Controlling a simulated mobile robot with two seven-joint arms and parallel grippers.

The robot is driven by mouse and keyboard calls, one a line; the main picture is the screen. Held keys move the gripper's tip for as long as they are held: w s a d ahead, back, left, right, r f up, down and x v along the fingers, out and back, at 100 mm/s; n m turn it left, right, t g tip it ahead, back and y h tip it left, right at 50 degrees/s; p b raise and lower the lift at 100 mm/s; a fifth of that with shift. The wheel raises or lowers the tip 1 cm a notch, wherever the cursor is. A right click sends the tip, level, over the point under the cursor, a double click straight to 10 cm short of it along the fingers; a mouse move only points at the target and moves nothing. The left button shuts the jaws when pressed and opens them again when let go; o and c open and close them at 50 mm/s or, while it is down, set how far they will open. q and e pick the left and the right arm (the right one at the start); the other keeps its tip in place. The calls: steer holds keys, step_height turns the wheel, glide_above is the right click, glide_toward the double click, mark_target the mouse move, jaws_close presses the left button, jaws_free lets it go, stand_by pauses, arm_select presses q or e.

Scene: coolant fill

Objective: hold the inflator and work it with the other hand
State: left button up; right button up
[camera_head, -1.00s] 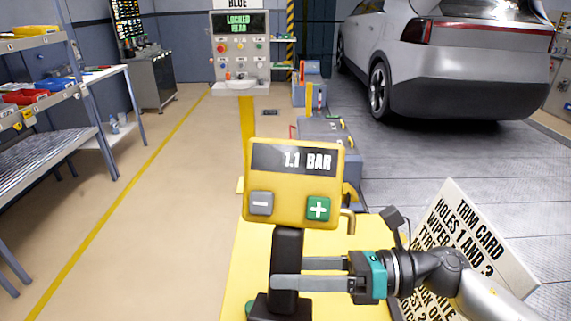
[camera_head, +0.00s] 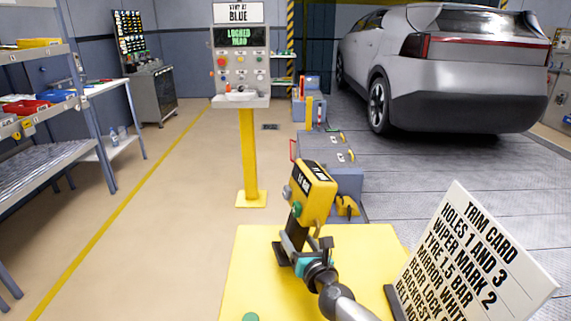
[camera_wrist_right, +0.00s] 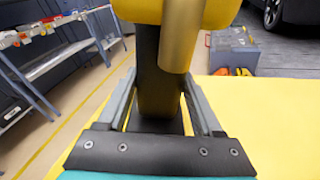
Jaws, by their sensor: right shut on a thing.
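The inflator (camera_head: 316,203) has a yellow head with a dark display, a grey button and a green button, on a dark handle. Its face is turned to the left and tilted, and the reading is too small to be sure of. My right gripper (camera_head: 289,247) is shut on the dark handle, below the head. In the right wrist view the handle (camera_wrist_right: 157,85) stands between the two fingers, with a brass nozzle in front of it. The trim card (camera_head: 478,250) at the right includes the line "TYRE 1.5 BAR". My left gripper is not in view.
The yellow tabletop (camera_head: 255,268) is mostly bare, with a green round thing (camera_head: 251,317) at its front edge. Beyond stand a grey cabinet (camera_head: 326,155), a control post (camera_head: 248,150) and a silver car (camera_head: 445,75). Shelves (camera_head: 35,165) line the left.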

steer(key=shift+w+a+f+t+h+b, duration=0.15)
steer(key=shift+w+f+h, duration=0.15)
steer(key=shift+f+h, duration=0.25)
steer(key=shift+w+a+f+t+h+b, duration=0.15)
steer(key=shift+w+f+h, duration=0.1)
steer(key=shift+f+h, duration=0.3)
steer(key=shift+a+f+m+h, duration=0.2)
steer(key=shift+f+m+h, duration=0.15)
steer(key=shift+h, duration=0.55)
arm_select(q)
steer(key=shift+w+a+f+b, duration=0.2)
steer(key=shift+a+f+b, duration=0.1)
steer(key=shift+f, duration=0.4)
arm_select(e)
steer(key=shift+a+f+h, duration=0.1)
steer(key=shift+f+h, duration=0.05)
steer(key=shift+h, duration=0.45)
steer(key=shift+t, duration=0.3)
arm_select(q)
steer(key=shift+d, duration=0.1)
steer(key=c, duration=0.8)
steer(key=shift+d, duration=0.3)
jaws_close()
arm_select(e)
steer(key=shift+f, duration=0.1)
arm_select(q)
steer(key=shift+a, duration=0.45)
arm_select(e)
steer(key=shift+s, duration=0.1)
